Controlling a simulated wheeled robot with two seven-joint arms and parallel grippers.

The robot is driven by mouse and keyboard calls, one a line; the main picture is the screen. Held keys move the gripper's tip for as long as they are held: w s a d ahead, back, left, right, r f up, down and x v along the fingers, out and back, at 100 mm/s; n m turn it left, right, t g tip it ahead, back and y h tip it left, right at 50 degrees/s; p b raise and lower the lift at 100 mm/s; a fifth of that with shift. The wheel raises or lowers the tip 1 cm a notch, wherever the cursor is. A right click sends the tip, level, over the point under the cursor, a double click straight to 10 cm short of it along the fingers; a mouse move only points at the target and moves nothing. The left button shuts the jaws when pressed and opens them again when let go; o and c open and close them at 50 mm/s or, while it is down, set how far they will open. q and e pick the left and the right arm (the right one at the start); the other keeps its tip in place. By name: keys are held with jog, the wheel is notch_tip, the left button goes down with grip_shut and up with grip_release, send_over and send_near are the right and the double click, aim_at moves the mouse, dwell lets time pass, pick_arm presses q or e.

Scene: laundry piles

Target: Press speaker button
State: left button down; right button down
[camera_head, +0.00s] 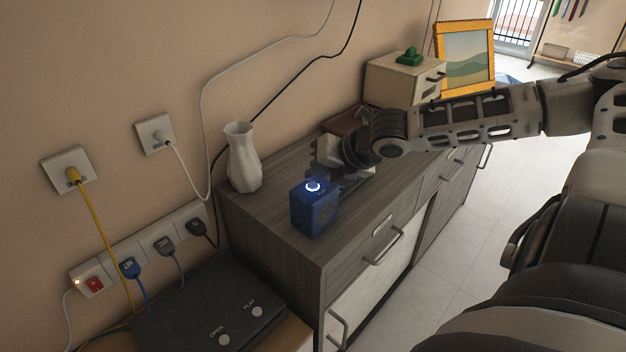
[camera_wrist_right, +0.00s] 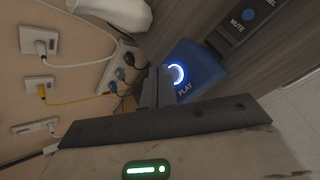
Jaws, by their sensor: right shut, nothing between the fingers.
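The speaker (camera_head: 315,212) is a small blue cube on the near end of the grey wooden cabinet. Its round top button (camera_head: 313,187) has a glowing white ring. The right wrist view also shows the blue speaker (camera_wrist_right: 196,68), with the lit button (camera_wrist_right: 176,75) beside the word PLAY. My right gripper (camera_head: 326,160) is just behind the speaker in the head view, partly hidden by its own wrist. It is shut and empty, its fingers (camera_wrist_right: 157,86) appearing close to the lit button; whether they touch it, I cannot tell. My left gripper is not in view.
A white vase (camera_head: 240,157) stands left of the speaker. A dark box (camera_head: 210,305) with OPEN and PLAY buttons lies lower left. A drawer box (camera_head: 395,80) and orange picture frame (camera_head: 440,62) stand farther back. A dark MUTE-labelled device (camera_wrist_right: 247,28) lies beyond the speaker.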

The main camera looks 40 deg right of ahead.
aim_at(317, 189)
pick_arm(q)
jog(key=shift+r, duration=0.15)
